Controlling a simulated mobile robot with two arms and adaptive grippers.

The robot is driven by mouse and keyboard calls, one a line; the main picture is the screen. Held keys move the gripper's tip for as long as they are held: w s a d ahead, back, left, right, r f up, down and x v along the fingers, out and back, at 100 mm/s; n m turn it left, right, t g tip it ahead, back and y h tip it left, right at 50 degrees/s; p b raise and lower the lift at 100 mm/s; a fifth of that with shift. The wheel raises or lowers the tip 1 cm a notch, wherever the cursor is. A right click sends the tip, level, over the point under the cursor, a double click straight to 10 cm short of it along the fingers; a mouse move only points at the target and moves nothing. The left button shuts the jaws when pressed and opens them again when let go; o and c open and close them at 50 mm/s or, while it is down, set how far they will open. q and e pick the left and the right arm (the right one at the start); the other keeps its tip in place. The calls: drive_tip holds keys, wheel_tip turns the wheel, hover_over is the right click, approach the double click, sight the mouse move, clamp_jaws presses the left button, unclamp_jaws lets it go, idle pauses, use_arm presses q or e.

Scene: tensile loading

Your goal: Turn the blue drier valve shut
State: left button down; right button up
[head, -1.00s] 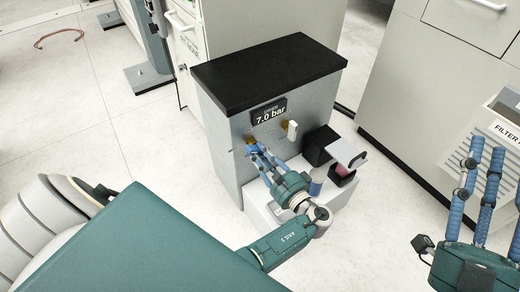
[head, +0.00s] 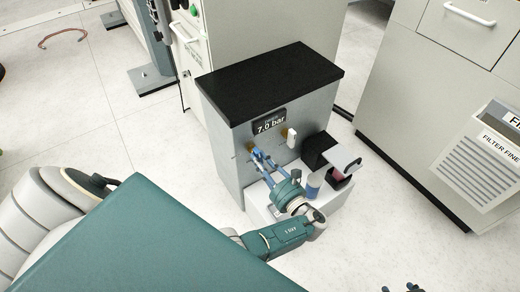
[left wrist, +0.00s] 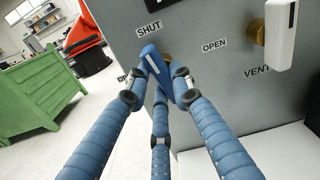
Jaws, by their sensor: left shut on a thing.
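The blue valve handle (left wrist: 156,66) sits on a brass fitting on the grey front panel of the drier cabinet (head: 226,140). In the left wrist view it is tilted, its upper end just below the SHUT label (left wrist: 149,29); the OPEN label (left wrist: 213,46) is to its right. My left gripper (head: 260,158) is shut on the handle, its blue fingers around it in the left wrist view (left wrist: 158,92). The fingers hide part of the handle. Only the fingertips of my right gripper (head: 400,288) show at the bottom edge of the head view.
A display (head: 270,124) reads 7.0 bar. A white vent lever (left wrist: 280,35) is right of the blue handle. A black device (head: 320,150) and a blue cylinder (head: 313,185) stand on the white ledge below. Open floor lies in front.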

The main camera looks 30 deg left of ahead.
use_arm(q)
drive_tip(key=shift+m+p, duration=0.35)
drive_tip(key=shift+m, duration=0.55)
use_arm(e)
drive_tip(key=s+d+f+g, duration=0.1)
drive_tip(key=s+f+g, duration=0.1)
drive_tip(key=s, duration=0.4)
drive_tip(key=shift+d+g+h, duration=0.4)
use_arm(q)
drive_tip(key=c, duration=1.5)
unclamp_jaws()
drive_tip(key=shift+r, duration=0.1)
use_arm(e)
drive_tip(key=shift+r, duration=0.1)
use_arm(q)
drive_tip(key=shift+r, duration=4.95)
